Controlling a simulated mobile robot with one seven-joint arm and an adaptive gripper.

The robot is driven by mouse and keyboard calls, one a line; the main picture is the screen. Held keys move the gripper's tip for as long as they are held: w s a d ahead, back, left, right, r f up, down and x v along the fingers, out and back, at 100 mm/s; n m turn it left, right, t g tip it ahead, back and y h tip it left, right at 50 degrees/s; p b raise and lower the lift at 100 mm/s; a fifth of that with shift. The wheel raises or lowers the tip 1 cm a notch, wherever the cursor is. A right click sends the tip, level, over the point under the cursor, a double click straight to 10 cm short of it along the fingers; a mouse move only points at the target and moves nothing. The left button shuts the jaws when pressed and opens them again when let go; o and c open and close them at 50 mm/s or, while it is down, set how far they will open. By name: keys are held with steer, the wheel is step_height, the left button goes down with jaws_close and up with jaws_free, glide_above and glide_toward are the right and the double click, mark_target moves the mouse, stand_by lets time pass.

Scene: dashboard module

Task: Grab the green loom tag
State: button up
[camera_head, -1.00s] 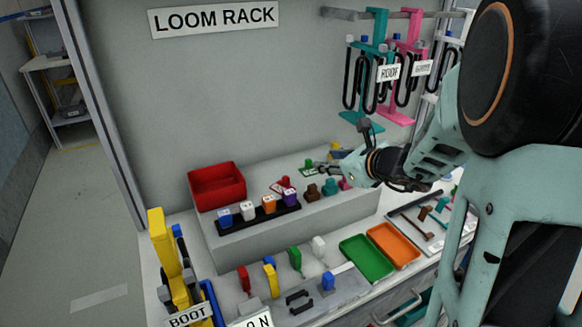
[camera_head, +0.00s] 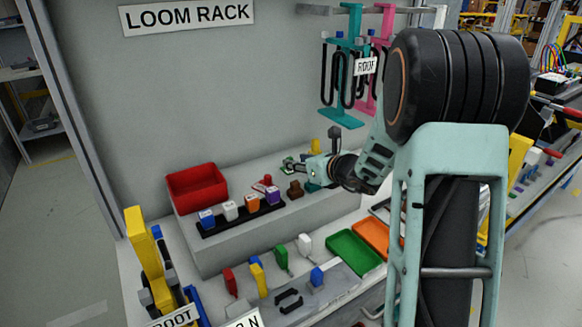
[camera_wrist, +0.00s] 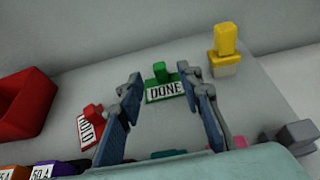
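The green loom tag (camera_wrist: 165,92) is a small plate marked DONE with a green grip on top. It lies on the raised grey shelf. In the wrist view my gripper (camera_wrist: 170,87) is open, with one finger on each side of the tag in the picture and nothing held. The tag appears a little beyond the fingertips; I cannot tell the exact gap or height.
A red tag (camera_wrist: 91,126) lies left of the fingers, and a yellow piece (camera_wrist: 226,42) stands behind to the right. A red bin (camera_head: 196,187) and a black strip of several coloured blocks (camera_head: 239,221) are on the shelf.

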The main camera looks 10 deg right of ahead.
steer(key=shift+x, duration=1.5)
steer(key=shift+s, duration=0.1)
steer(key=shift+c, duration=0.3)
steer(key=c, duration=0.8)
